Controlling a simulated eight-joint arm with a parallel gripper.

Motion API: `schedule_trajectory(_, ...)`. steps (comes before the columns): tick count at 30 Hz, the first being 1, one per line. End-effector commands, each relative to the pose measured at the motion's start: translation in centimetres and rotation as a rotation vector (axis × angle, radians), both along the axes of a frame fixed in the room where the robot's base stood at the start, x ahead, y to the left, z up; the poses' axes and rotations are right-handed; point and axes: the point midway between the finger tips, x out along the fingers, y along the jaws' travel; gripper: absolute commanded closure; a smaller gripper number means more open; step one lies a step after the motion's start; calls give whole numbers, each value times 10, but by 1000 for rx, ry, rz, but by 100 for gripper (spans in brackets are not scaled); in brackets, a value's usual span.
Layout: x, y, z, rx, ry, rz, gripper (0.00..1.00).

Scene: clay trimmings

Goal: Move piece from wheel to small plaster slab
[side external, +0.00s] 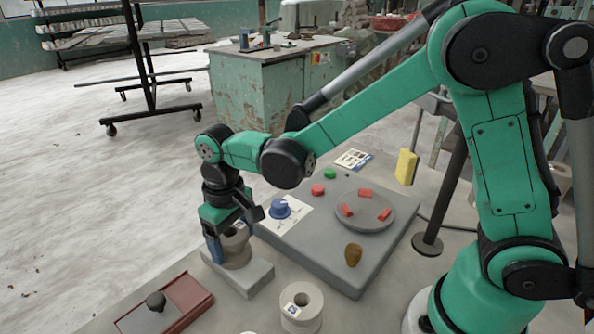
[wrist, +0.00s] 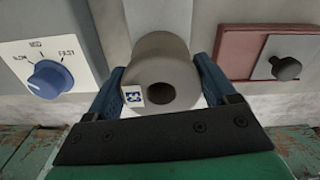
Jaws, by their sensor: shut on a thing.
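My gripper (side external: 232,236) is shut on a grey clay cylinder (side external: 237,252), with one blue finger on each side of it. In the wrist view the cylinder (wrist: 165,52) sits between the fingers (wrist: 160,82), showing its round hole and a small blue-and-white label. The cylinder is upright over the small plaster slab (side external: 252,281); its base appears to rest there, but I cannot tell if it touches fully. The wheel's round head (side external: 350,226) stands to the right on its grey base, with red pieces lying on it.
A similar cylinder (side external: 302,318) with a label stands nearby in front. The wheel base carries a blue speed knob (side external: 280,208), coloured buttons and a brown lump (side external: 353,254). A yellow sponge (side external: 406,166) is behind.

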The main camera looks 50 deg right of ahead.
Motion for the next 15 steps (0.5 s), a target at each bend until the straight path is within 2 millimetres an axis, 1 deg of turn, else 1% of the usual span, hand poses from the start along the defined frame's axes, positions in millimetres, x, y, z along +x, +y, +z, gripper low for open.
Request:
schedule_trajectory(7, 0, 0, -3, 0, 0, 0, 91)
schedule_trajectory(8, 0, 0, -3, 0, 0, 0, 16)
schedule_trajectory(9, 0, 0, -3, 0, 0, 0, 5)
schedule_trajectory(10, 0, 0, -3, 0, 0, 0, 0)
schedule_trajectory(15, 0, 0, -3, 0, 0, 0, 0)
